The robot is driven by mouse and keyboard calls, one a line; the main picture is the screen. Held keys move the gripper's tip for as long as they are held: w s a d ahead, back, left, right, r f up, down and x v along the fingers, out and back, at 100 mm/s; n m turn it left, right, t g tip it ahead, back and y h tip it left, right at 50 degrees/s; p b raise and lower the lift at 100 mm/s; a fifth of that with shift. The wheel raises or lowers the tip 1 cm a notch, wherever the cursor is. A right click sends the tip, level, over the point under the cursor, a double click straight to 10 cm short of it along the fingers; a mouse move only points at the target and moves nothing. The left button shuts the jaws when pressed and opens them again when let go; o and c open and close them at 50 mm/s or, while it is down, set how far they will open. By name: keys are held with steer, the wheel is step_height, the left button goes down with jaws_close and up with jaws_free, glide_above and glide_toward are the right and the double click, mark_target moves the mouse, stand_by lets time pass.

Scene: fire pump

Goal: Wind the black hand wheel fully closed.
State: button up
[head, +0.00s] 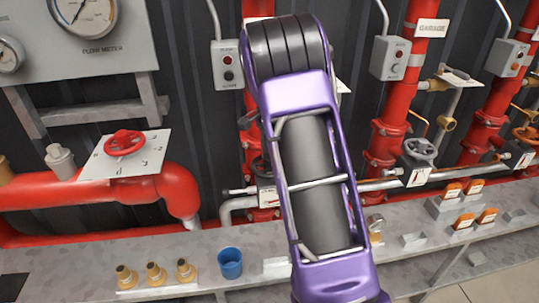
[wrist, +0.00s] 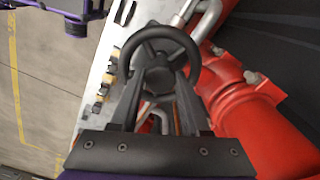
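The black hand wheel (wrist: 193,58) shows in the wrist view as a dark ring with spokes and a central hub, straight ahead of my gripper (wrist: 161,76). The gripper's two dark fingers are apart, with their tips at the near side of the wheel and the hub showing between them. The lower rim is hidden by the fingers; whether they touch the wheel I cannot tell. In the head view my purple arm covers the gripper, and only a dark sliver of the black wheel (head: 258,166) shows at the arm's left edge.
A red hand wheel (head: 125,143) on a white plate stands at the left. A grey wheel (head: 420,151) and an orange wheel (head: 525,134) are at the right. A grey ledge (head: 330,250) in front holds brass fittings (head: 155,274) and a blue cup (head: 230,263). Red pipe (wrist: 262,128) runs close right of my gripper.

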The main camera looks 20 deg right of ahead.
jaws_close()
steer(key=m, duration=0.7)
steer(key=o, duration=0.9)
jaws_free()
steer(key=shift+c, duration=0.2)
steer(key=shift+r, duration=0.1)
steer(key=shift+r, duration=3.45)
steer(key=shift+s, duration=0.1)
